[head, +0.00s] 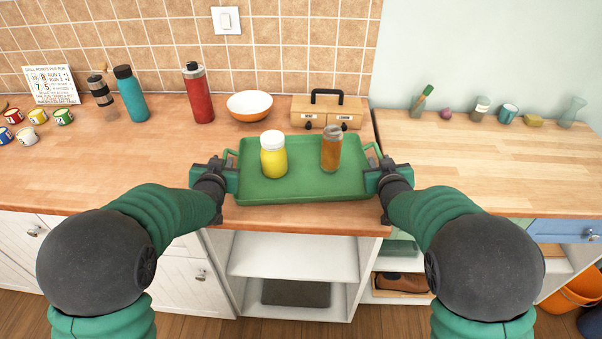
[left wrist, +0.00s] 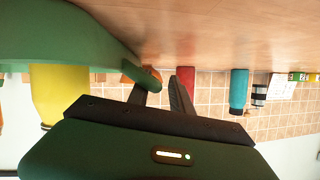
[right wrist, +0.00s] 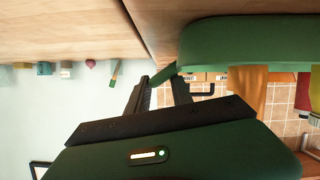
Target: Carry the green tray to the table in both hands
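The green tray (head: 305,187) lies flat on the left wooden counter, near its front edge. A yellow jar (head: 273,158) and a brown-orange jar (head: 331,150) stand upright on it. My left gripper (head: 229,172) is at the tray's left handle; in the left wrist view its fingers (left wrist: 162,97) are apart, with the handle (left wrist: 143,77) at their tips. My right gripper (head: 375,172) is at the right handle; in the right wrist view its fingers (right wrist: 160,92) are apart, with the handle (right wrist: 165,75) between them. No separate table is clearly identifiable.
A red bottle (head: 198,95), orange-white bowl (head: 250,105) and wooden box (head: 327,112) stand behind the tray. A teal bottle (head: 131,96) and several small cans are further left. The right wooden worktop (head: 490,165) has clear front space, with small items along its back.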

